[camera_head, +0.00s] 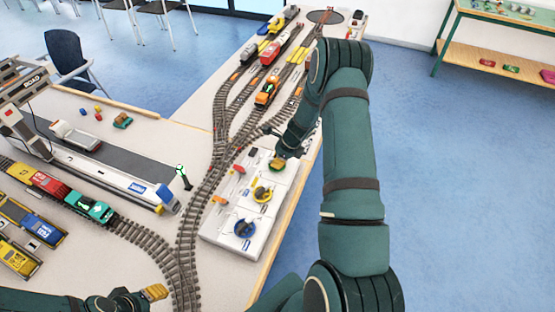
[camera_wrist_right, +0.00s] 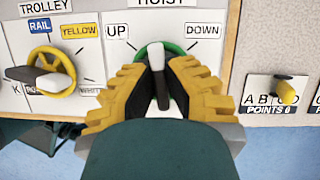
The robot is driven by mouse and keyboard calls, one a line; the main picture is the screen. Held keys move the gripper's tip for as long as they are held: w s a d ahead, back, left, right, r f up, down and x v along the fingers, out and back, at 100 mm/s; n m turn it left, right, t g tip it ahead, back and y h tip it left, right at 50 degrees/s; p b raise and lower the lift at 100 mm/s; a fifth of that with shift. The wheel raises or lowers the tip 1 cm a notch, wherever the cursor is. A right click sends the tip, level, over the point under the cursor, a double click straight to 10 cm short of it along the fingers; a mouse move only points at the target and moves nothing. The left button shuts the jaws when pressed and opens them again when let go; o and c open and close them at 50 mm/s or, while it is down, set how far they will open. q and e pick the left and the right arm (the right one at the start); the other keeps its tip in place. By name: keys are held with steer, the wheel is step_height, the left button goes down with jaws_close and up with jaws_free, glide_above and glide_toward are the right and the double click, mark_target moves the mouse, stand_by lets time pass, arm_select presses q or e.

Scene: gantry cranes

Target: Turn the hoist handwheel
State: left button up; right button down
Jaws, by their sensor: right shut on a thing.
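The hoist handwheel is green (camera_wrist_right: 176,49) with a black-and-white lever across it, under a HOIST label between UP and DOWN signs. In the head view it is mostly hidden by my right gripper (camera_head: 280,158), at the far end of the white control panel (camera_head: 222,224). In the right wrist view my right gripper (camera_wrist_right: 158,78) is shut on the handwheel's lever, with a yellow finger on each side. The lever points roughly toward the top, between UP and DOWN. My left gripper (camera_head: 152,293) shows its yellow fingertips at the bottom left of the head view, away from the panel.
A yellow trolley handwheel (camera_wrist_right: 52,70) stands beside the hoist one. A blue handwheel (camera_head: 245,229) is nearer on the panel. A yellow points lever (camera_wrist_right: 286,92) is at the right. Model tracks (camera_head: 190,215) and toy trains lie left of the panel. The table edge is close on the right.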

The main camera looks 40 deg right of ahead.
arm_select(q)
steer(key=shift+f+b, duration=0.45)
steer(key=shift+f, duration=0.1)
arm_select(e)
steer(key=n, duration=0.2)
steer(key=n+g+y, duration=0.1)
steer(key=n, duration=0.1)
steer(key=shift+f+n+g, duration=0.15)
steer(key=shift+n+g, duration=0.15)
arm_select(q)
steer(key=shift+s+f+b, duration=0.1)
steer(key=shift+f+b, duration=0.5)
arm_select(e)
steer(key=shift+n+g+y, duration=0.4)
steer(key=shift+n+g, duration=0.2)
steer(key=shift+n, duration=1.3)
steer(key=shift+a, duration=0.1)
steer(key=c, duration=1)
jaws_free()
steer(key=v, duration=1.2)
steer(key=shift+w, duration=0.1)
